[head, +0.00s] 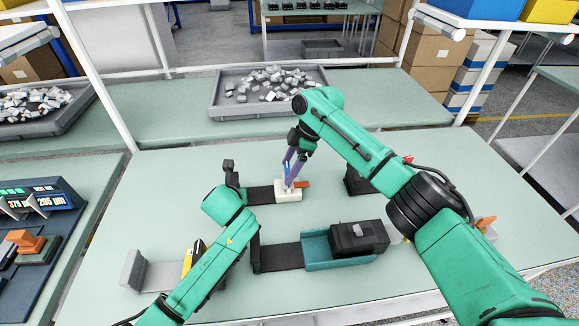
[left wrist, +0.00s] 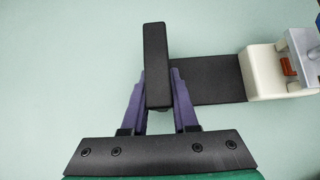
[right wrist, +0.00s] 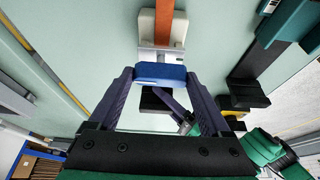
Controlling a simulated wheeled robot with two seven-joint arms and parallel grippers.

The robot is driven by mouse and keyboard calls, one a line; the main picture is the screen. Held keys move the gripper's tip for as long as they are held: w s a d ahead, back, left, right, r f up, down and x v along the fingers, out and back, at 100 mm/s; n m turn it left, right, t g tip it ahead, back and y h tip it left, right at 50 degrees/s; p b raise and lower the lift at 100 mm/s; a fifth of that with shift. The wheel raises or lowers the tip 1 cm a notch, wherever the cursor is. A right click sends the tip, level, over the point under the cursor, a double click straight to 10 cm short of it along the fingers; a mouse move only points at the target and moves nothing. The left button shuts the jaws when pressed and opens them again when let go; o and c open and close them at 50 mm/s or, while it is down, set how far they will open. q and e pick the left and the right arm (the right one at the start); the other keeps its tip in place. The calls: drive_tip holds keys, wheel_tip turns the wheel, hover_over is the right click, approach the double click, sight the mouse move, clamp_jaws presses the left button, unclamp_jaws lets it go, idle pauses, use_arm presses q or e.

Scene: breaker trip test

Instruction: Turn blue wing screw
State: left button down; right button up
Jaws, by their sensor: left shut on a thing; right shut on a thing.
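The blue wing screw (right wrist: 160,74) is between the purple fingers of my right gripper (right wrist: 160,84), which is shut on it. In the head view, my right gripper (head: 291,170) reaches down to the cream breaker block (head: 289,194), which has an orange lever (head: 303,184). In the left wrist view, my left gripper (left wrist: 157,88) is shut on an upright black post (left wrist: 156,65) at the left end of a black plate (left wrist: 208,79). The plate runs to the cream block (left wrist: 263,72). In the head view, my left arm hides most of the left gripper.
A teal holder (head: 318,252) with a black block (head: 359,237) stands in front. A grey block (head: 133,270) is at the front left. A grey bin (head: 218,101) of small parts sits behind. The table between the cream block and the back edge is clear.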

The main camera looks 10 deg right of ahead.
use_arm(q)
drive_tip(key=shift+a, duration=0.15)
use_arm(e)
drive_tip(key=shift+d, duration=0.1)
drive_tip(key=o, duration=1.2)
drive_tip(key=v, duration=1.2)
drive_tip(key=shift+r, duration=0.15)
use_arm(q)
drive_tip(key=c, duration=0.6)
unclamp_jaws()
drive_tip(key=shift+s+r, duration=0.1)
